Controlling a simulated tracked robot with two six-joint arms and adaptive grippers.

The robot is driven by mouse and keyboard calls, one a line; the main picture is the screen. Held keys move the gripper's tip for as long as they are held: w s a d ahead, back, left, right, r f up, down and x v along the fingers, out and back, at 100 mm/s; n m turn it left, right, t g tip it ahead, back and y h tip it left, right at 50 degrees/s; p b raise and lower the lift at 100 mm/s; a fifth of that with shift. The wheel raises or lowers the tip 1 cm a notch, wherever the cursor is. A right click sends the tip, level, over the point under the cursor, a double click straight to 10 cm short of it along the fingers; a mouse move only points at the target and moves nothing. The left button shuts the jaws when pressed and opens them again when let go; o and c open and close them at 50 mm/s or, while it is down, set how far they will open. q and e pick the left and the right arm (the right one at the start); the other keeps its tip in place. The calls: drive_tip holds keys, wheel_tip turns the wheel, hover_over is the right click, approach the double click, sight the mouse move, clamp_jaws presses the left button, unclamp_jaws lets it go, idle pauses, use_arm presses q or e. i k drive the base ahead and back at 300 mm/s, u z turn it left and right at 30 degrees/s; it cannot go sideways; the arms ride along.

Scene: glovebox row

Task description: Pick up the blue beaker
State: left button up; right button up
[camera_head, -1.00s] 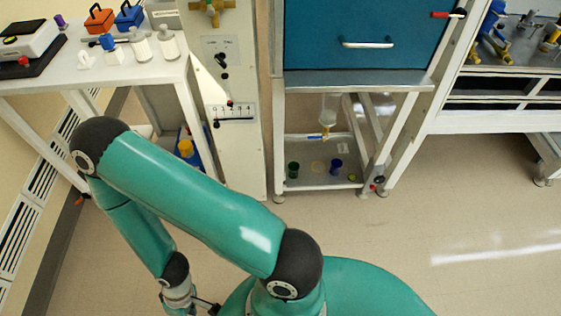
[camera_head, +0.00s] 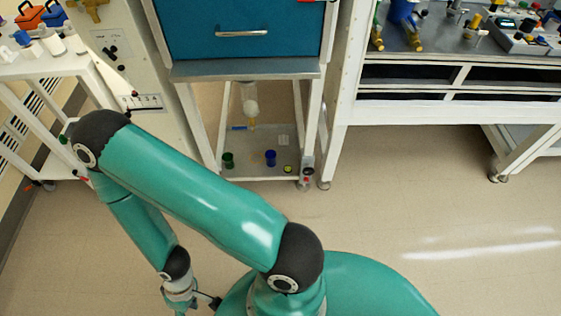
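A small dark blue beaker (camera_head: 270,157) stands upright on the low grey shelf under the blue cabinet. A green beaker (camera_head: 228,159) stands to its left on the same shelf. My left arm is folded at the left and centre, well in front of the shelf, with its wrist near the bottom edge. The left fingers are out of frame. My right gripper is not in view. Nothing of mine touches the blue beaker.
The shelf (camera_head: 248,172) lies between white legs, with a hanging clear vessel (camera_head: 249,103) above it. A yellow-green item (camera_head: 288,169) lies right of the beaker. A white bench (camera_head: 440,110) is at right. The floor (camera_head: 400,210) in front is clear.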

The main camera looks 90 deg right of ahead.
sight(271, 155)
drive_tip(key=z, duration=0.05)
drive_tip(key=k, duration=0.55)
drive_tip(key=u, duration=1.2)
drive_tip(key=i, duration=0.1)
drive_tip(key=z, duration=3.05)
drive_tip(key=i, duration=1)
drive_tip(key=u, duration=0.15)
